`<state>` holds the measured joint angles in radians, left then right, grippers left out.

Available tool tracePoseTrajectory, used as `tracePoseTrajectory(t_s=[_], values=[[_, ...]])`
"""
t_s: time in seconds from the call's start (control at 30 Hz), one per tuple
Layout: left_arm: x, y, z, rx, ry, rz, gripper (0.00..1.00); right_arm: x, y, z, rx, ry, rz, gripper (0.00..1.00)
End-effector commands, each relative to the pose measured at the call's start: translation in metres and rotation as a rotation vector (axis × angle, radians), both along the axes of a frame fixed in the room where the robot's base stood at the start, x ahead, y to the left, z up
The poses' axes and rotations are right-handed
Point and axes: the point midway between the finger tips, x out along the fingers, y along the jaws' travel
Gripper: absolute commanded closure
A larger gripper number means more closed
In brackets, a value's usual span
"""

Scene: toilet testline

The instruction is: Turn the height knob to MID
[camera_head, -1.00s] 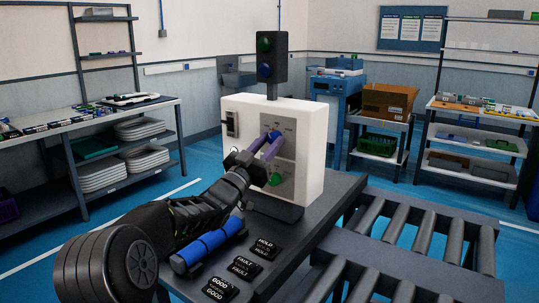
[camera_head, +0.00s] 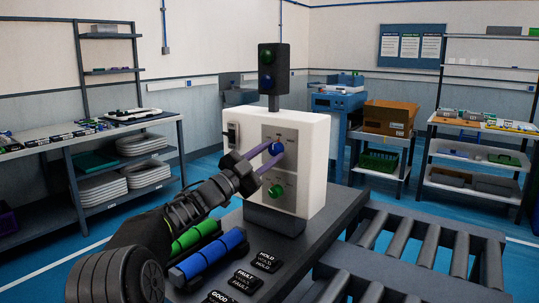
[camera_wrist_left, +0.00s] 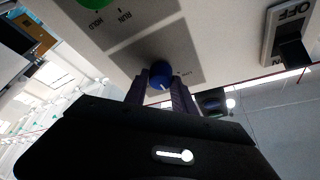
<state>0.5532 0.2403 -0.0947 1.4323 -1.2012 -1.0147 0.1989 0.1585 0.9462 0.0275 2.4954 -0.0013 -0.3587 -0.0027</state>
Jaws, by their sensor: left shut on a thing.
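The upper blue knob (camera_head: 277,148) sits on the grey panel of a white control box (camera_head: 313,165). My left gripper (camera_head: 270,156) reaches it from the left, with its purple fingers on either side of it. In the left wrist view the blue knob (camera_wrist_left: 160,73) sits between the fingertips, and the gripper is shut on it. A green knob (camera_head: 276,191) is lower on the same box. My right gripper is not in view.
A dark signal tower (camera_head: 267,70) stands on the box, and a switch (camera_head: 232,133) is on its left side. Blue (camera_head: 220,250) and green (camera_head: 196,236) cylinders lie in front, beside HOLD, FAULT and GOOD blocks (camera_head: 268,260). A roller conveyor (camera_head: 430,250) runs at right.

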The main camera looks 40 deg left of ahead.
Motion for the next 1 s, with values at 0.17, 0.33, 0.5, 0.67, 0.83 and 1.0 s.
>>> tracePoseTrajectory(t_s=[0.17,0.33,0.5,0.67,0.83,1.0], values=[[0.0,0.0,0.0,0.002,-0.001,-0.001,1.0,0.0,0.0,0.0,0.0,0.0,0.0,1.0],[0.0,0.0,0.0,0.001,0.0,-0.001,0.67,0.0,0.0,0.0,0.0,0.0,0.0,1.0],[0.0,0.0,0.0,0.001,-0.001,0.0,0.53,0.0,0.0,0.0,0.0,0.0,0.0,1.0],[0.0,0.0,0.0,0.001,-0.001,0.0,0.47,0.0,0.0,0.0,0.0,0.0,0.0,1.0],[0.0,0.0,0.0,0.001,0.0,0.0,0.47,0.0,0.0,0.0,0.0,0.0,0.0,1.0],[-0.01,0.003,-0.004,0.001,0.001,0.001,0.47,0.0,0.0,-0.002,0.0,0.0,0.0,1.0]])
